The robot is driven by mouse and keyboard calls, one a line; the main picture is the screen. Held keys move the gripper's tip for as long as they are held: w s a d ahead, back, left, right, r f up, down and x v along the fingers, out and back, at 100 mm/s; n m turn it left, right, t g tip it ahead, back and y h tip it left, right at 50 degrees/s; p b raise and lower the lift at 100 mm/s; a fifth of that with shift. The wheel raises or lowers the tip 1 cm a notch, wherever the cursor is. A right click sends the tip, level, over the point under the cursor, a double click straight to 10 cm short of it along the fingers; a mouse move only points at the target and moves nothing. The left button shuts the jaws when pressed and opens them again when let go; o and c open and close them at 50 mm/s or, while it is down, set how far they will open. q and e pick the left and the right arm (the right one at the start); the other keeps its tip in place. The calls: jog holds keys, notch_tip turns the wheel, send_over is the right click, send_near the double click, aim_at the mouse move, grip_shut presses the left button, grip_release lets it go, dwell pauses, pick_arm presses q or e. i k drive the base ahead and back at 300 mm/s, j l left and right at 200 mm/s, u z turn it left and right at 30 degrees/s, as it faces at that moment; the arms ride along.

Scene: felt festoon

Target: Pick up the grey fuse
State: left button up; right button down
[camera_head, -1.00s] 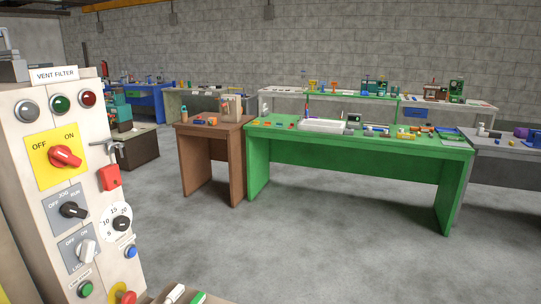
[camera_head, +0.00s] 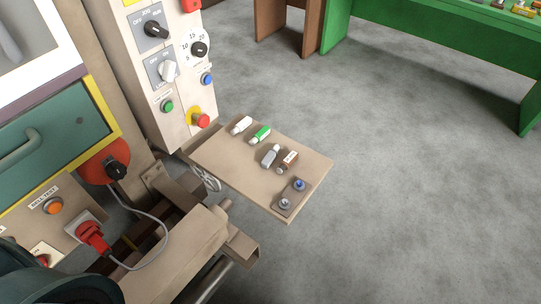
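The grey fuse (camera_head: 270,156) lies on a small beige shelf (camera_head: 225,160) below the control panel. It sits between a green-and-white fuse (camera_head: 260,134) and a brown fuse (camera_head: 288,161), close beside the brown one. A white fuse (camera_head: 241,125) lies further to the upper left on the same shelf. Nothing covers the grey fuse. Neither of my grippers shows in the head view.
The control panel (camera_head: 170,60) rises behind the shelf. A beige machine beam (camera_head: 190,258) and a grey cable (camera_head: 165,235) are at lower left. The floor right of the shelf is clear.

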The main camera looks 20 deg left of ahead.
aim_at(270, 156)
jog(key=i+l, duration=1)
jog(key=i, duration=0.15)
jog(key=u, duration=1.8)
